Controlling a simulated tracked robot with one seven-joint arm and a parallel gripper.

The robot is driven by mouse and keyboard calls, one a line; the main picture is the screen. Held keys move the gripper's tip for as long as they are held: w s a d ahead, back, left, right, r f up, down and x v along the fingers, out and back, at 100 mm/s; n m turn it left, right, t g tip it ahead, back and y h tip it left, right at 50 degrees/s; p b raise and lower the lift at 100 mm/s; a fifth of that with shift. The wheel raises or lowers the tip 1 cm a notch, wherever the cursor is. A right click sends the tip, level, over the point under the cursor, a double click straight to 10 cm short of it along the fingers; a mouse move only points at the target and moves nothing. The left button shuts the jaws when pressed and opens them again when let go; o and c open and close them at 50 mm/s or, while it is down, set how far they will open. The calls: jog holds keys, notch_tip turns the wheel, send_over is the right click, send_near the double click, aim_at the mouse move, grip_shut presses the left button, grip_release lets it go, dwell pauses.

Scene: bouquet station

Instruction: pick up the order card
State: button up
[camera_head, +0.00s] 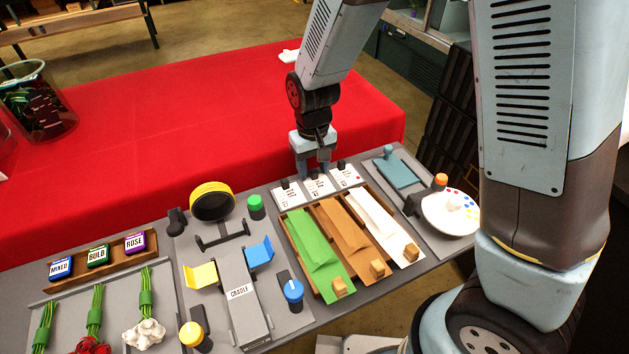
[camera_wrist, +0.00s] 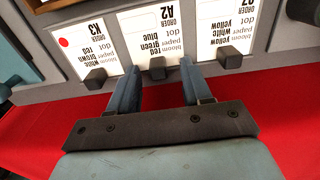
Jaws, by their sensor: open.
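Three white order cards lie in a row on the grey station top: a left card (camera_head: 287,198), a middle card (camera_head: 321,186) and a right card (camera_head: 348,174) with a red dot. Each has a dark block at its far edge. In the wrist view they appear upside down: the red-dot card (camera_wrist: 84,48), the middle card (camera_wrist: 152,33) reading "ORDER A2", and a card cut off at right (camera_wrist: 222,28). My gripper (camera_head: 315,170) is open and empty at the middle card's far edge. In the wrist view its fingers (camera_wrist: 159,80) flank that card's dark block; contact cannot be told.
A tray (camera_head: 309,293) of green, brown and white wraps lies in front of the cards. A teal pad (camera_head: 400,172) and a white paint palette (camera_head: 449,214) are at right. The cradle fixture (camera_head: 239,292) is at left. The red-covered table (camera_head: 180,130) behind is mostly clear.

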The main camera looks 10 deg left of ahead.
grip_shut()
dwell(0.4)
jog(key=shift+r, duration=0.15)
